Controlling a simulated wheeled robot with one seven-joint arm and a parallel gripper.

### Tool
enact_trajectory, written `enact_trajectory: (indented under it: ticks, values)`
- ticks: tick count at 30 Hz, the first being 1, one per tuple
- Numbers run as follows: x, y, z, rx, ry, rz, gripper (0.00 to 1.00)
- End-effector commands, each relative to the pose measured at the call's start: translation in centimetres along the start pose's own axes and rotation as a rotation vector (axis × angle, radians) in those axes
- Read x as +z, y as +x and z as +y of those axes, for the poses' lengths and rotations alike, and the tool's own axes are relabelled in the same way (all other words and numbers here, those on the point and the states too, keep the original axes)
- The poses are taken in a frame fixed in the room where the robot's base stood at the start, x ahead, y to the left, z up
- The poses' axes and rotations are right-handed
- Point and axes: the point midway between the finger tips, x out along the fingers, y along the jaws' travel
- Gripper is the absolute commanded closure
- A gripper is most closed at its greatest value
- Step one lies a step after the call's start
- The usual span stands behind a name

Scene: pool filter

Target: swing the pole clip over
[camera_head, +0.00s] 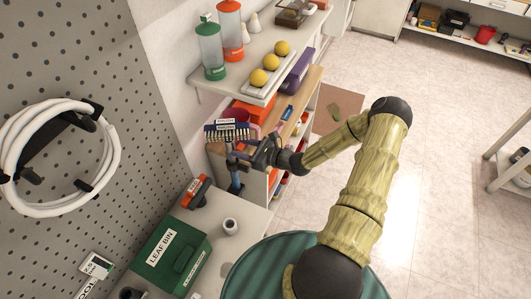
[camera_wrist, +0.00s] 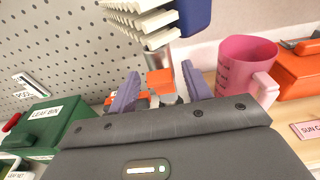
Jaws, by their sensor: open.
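A brush (camera_head: 230,132) with pale bristles stands upside down near the wall; it shows at the top of the wrist view (camera_wrist: 142,20). Below it is a metal pole (camera_wrist: 163,62); a blue lower part of the pole (camera_head: 235,184) shows in the head view. An orange piece (camera_wrist: 160,80), which looks like the pole clip, sits at the pole below the brush. My gripper (camera_head: 241,152) is open, its two purple-grey fingers (camera_wrist: 160,92) either side of the orange piece in the wrist view. Contact cannot be told. The clip's lower part is hidden behind my gripper.
A pink jug (camera_wrist: 240,68) stands close on the right. A green leaf bin (camera_head: 170,262), an orange-and-dark item (camera_head: 196,192) and a small grey cup (camera_head: 230,226) are below. A shelf with canisters (camera_head: 211,52) and yellow balls (camera_head: 258,77) overhangs behind.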

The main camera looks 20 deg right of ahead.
Motion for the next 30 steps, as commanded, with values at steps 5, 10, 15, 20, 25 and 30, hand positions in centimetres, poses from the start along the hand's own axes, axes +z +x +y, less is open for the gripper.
enact_trajectory:
  ticks: [5, 10, 15, 20, 25, 30]
  values:
    - [-0.3, -2.7, -0.1, -0.003, -0.001, 0.001, 0.51]
    - [-0.4, -6.2, -0.1, -0.004, -0.002, 0.002, 0.51]
    - [-0.3, -9.6, -0.1, -0.005, -0.002, 0.001, 0.51]
    - [-0.3, -12.8, -0.1, -0.005, -0.002, 0.001, 0.51]
    - [-0.2, -15.5, -0.1, -0.003, -0.001, 0.001, 0.51]
    - [-0.1, -16.6, 0.0, 0.000, 0.001, 0.001, 0.51]
